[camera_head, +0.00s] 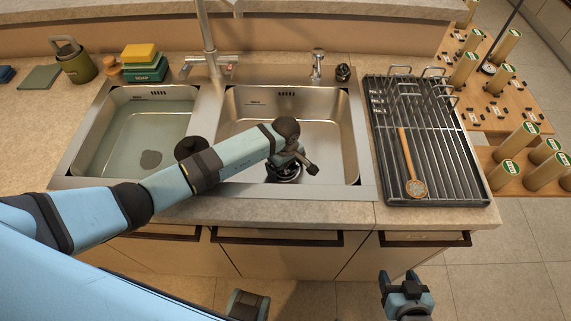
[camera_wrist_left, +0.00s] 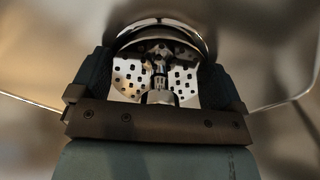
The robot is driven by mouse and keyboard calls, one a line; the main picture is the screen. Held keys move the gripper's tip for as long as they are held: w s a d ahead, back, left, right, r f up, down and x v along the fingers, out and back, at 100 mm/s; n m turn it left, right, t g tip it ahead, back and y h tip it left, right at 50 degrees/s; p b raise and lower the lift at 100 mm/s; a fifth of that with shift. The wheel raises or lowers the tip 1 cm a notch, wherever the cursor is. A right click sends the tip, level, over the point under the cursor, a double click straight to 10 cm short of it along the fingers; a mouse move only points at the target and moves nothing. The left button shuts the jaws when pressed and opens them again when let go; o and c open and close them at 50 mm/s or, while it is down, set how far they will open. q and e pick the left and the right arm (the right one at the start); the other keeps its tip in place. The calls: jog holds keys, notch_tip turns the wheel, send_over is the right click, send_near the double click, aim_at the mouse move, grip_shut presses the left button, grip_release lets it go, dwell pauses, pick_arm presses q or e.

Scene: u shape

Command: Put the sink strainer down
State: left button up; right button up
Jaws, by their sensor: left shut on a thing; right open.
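The sink strainer (camera_wrist_left: 130,75) is a shiny metal piece with round holes and a central post, seen close up in the left wrist view. My left gripper (camera_wrist_left: 160,85) is shut on it. In the head view my left arm reaches over the right basin (camera_head: 330,135), and the left gripper (camera_head: 290,170) is low inside that basin. There the strainer is mostly hidden by my wrist, and I cannot tell whether it touches the drain. My right gripper (camera_head: 404,285) is open and empty, in front of the counter at the bottom right.
The left basin (camera_head: 105,130) holds water. A faucet (camera_head: 208,55) stands behind the basins. A dark drying rack (camera_head: 450,180) with a wooden brush (camera_head: 408,160) lies right of the sink. Sponges (camera_head: 140,58) and a green canister (camera_head: 73,62) stand at back left.

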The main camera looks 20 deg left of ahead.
pick_arm(q)
jog(key=shift+f, duration=0.1)
jog(key=o, duration=0.6)
jog(key=shift+s, duration=0.1)
jog(key=shift+c, duration=0.2)
jog(key=shift+f, duration=0.1)
jog(key=shift+r+p, duration=0.25)
jog(key=shift+p, duration=0.1)
notch_tip(320, 180, up, 13)
jog(key=shift+f, duration=0.1)
